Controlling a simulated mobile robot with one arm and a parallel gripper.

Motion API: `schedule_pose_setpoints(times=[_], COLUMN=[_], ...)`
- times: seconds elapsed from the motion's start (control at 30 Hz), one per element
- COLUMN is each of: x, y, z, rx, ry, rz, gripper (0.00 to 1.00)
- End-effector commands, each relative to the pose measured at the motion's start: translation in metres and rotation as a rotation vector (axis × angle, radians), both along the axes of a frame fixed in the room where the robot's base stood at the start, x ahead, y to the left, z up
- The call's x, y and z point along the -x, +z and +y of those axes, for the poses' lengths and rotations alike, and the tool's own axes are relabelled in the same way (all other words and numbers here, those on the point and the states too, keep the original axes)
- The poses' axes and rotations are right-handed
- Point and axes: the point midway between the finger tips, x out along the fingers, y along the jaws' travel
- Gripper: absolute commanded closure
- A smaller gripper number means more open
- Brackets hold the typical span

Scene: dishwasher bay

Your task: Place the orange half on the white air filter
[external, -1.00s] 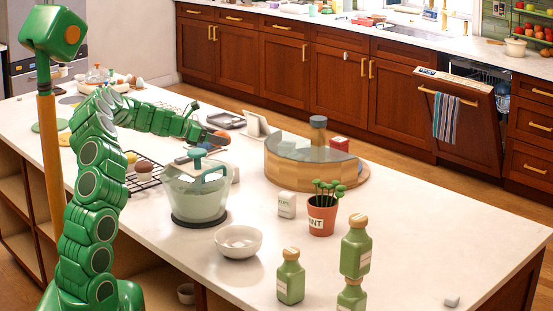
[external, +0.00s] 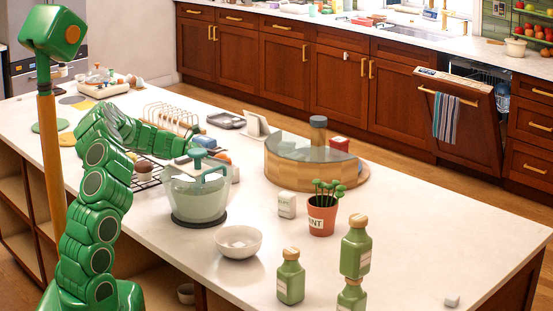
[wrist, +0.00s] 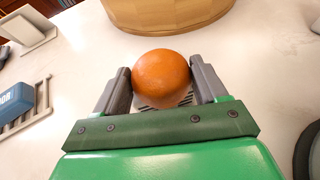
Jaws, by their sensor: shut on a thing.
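The orange half (wrist: 162,76) shows its rounded peel side between the two grey fingers of my gripper (wrist: 161,72), which are shut on it. In the external view the orange half (external: 223,158) is small and partly hidden behind the lidded pot. A pale, dark-striped piece, which looks like the white air filter (wrist: 166,102), shows just under the orange in the wrist view. Most of it is hidden by the orange and the gripper. I cannot tell whether the orange touches it.
A glass-lidded pot (external: 196,194) stands close in front of my gripper. A wire rack (external: 148,182) lies to the left. A white bowl (external: 238,241) is nearer.

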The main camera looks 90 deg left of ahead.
Motion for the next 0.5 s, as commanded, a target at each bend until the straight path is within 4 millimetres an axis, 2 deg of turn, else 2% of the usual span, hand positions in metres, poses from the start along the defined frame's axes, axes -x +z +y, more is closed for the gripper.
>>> schedule_pose_setpoints(times=[0.1, 0.13, 0.3, 0.5], x=[0.0000, 0.0001, 0.0001, 0.0000], y=[-0.0017, -0.0021, -0.0017, -0.0016], z=[0.0000, 0.0000, 0.0001, 0.0000], rx=[0.000, 0.000, 0.000, 0.000], ry=[0.000, 0.000, 0.000, 0.000], rz=[0.000, 0.000, 0.000, 0.000], gripper=[0.60, 0.27, 0.03, 0.03])
